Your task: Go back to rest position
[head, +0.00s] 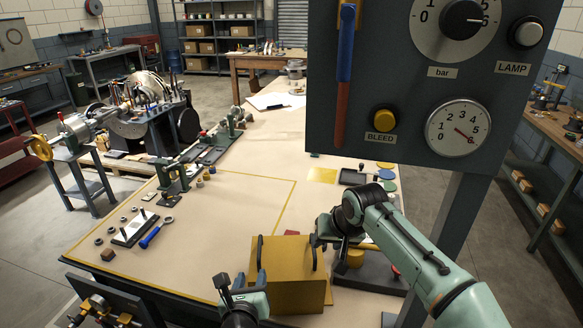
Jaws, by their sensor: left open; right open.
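A mustard-yellow box-shaped casing (284,292) stands at the near edge of the table, with dark curved pieces at its left and right sides. My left gripper (241,284) is at the bottom of the head view, just left of the casing, with its jaws open. My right gripper (326,238) is at the casing's upper right, jaws open, close to the dark curved piece there. Whether it touches the casing I cannot tell. My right arm hides part of the table behind it.
A grey panel (398,150) with dials, a yellow BLEED button (384,120) and a lever (344,60) rises at the right. The table (225,215) holds a blue-handled tool (152,236) and fixtures at the left. Its middle is clear inside a yellow outline.

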